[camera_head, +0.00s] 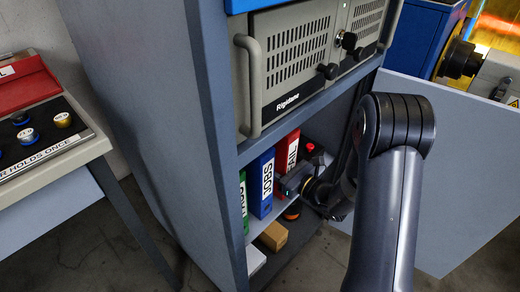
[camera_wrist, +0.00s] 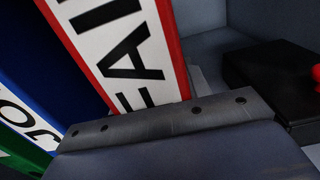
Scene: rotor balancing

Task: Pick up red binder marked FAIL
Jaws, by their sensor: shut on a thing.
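The red binder marked FAIL (camera_head: 287,152) stands upright on a low shelf inside the cabinet, just right of the blue binder. In the wrist view its white label with FAIL (camera_wrist: 125,45) fills the upper left, right beyond the jaw. My gripper (camera_head: 294,183) reaches into the cabinet from the right and is shut on the binder at its lower part. In the wrist view a grey jaw bar (camera_wrist: 160,122) lies across the foot of the label. The far side of the grip is hidden, and the binder's base is covered by my gripper.
The blue JOBS binder (camera_head: 262,184) is close at the left, with a green binder (camera_head: 243,203) beyond it. A black box with a red button (camera_wrist: 262,75) stands to the right. A cardboard box (camera_head: 273,235) lies below. The cabinet side and open door (camera_head: 460,180) flank my arm.

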